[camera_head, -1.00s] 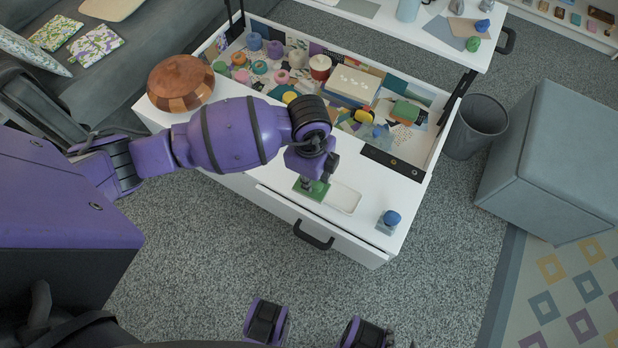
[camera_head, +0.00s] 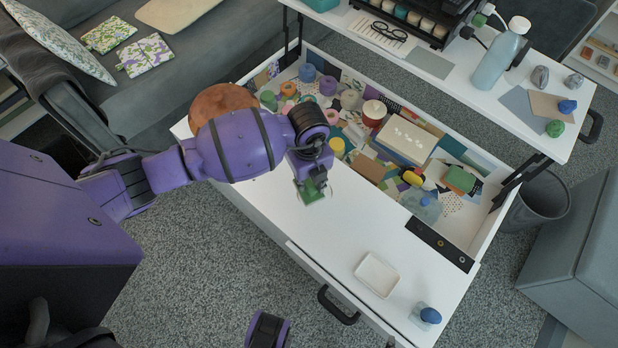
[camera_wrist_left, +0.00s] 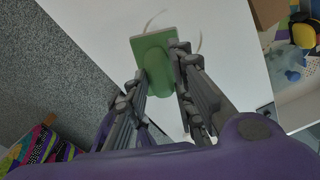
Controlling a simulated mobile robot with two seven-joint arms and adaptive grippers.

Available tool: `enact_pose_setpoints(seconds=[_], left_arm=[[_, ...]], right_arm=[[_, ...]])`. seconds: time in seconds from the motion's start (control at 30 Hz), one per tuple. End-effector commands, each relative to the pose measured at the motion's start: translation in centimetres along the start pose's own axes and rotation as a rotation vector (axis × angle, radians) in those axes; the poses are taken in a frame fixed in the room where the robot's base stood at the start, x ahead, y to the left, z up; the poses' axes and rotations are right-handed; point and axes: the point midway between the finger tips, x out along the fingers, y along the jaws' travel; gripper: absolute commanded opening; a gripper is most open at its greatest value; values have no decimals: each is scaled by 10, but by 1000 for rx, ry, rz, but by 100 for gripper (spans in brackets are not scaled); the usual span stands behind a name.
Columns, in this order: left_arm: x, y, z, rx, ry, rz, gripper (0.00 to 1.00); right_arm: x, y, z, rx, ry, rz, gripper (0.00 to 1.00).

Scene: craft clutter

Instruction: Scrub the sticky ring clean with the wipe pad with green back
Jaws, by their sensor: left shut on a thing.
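My left gripper (camera_head: 316,184) is shut on the wipe pad with green back (camera_head: 310,194), over the white tabletop (camera_head: 300,225). In the left wrist view, the gripper's fingers (camera_wrist_left: 161,68) clasp the green grip on the pad's back (camera_wrist_left: 153,42). The sticky ring (camera_wrist_left: 199,42) shows there as faint tan arcs on the white surface, out past the pad's far and right edges. The pad hides the rest of it. I cannot tell whether the pad touches the surface. In the head view I cannot make out the ring.
A shallow white tray (camera_head: 377,274) and a blue-knobbed item (camera_head: 428,316) stand toward the front right. An open compartment with craft supplies (camera_head: 404,140) lies behind the tabletop. A round wooden container (camera_head: 222,101) is at the back left. The tabletop before the tray is clear.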

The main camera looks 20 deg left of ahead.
Motion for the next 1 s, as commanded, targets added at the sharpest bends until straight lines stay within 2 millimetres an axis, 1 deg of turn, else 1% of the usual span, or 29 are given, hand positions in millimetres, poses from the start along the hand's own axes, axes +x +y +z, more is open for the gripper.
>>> enact_pose_setpoints(seconds=[0.1,0.2,0.33,0.43,0.63,0.83,1.0], left_arm=[[0,0,0,0,0,0,0],[0,0,0,0,0,0,0],[-1,0,0,-1,0,0,0],[-2,0,0,-1,-1,0,0],[18,1,-1,-1,2,1,0],[39,0,0,-1,1,1,0],[49,0,0,-1,1,0,0]], right_arm=[[-2,2,10,-2,-19,2,40],[-1,2,14,-2,-26,2,40],[-2,2,10,-2,-20,2,40],[-4,1,3,-4,-10,1,40],[2,1,6,-2,-6,1,40],[9,0,15,5,-17,0,40],[12,1,21,9,-24,2,40]])
